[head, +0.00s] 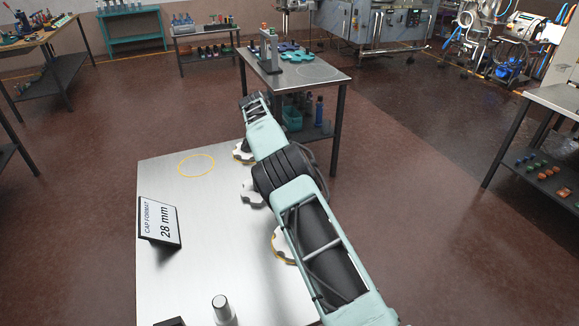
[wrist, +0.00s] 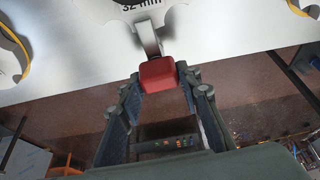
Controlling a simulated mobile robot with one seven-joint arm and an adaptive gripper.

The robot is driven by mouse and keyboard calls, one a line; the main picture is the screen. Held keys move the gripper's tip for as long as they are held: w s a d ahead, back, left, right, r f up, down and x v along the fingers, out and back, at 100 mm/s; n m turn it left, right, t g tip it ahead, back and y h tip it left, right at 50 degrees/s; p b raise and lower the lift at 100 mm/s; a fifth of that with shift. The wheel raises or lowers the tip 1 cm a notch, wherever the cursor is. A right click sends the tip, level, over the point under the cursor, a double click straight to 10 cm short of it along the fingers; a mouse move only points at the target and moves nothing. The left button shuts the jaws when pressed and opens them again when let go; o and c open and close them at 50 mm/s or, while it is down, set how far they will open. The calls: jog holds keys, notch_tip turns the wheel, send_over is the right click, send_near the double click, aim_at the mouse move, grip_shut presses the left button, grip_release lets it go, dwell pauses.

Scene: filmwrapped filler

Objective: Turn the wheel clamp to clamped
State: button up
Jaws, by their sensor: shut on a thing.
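In the wrist view a red block-shaped grip (wrist: 158,73) sits on the end of a grey metal lever (wrist: 148,38), which I take to be the wheel clamp's handle. The lever reaches out over the table edge from a pale wheel marked "32 mm" (wrist: 130,4). My gripper (wrist: 158,88) has a finger on each side of the red grip and is shut on it. In the head view my gripper (head: 254,102) is at the table's far right end, and my arm hides the lever. Whether the clamp is clamped cannot be told.
Notched wheels (head: 252,193) lie along the right of the steel table (head: 200,235), partly behind my arm. A "CAP FORMAT 28 mm" sign (head: 160,222) and a yellow ring marking (head: 197,165) are left. Another table (head: 315,72) stands beyond; open floor lies right.

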jog(key=shift+m+p, duration=0.35)
jog(key=shift+m, duration=0.05)
dwell(0.4)
jog(key=o, duration=1.2)
jog(key=shift+c, duration=0.2)
jog(key=v, duration=0.7)
jog(key=shift+r, duration=0.25)
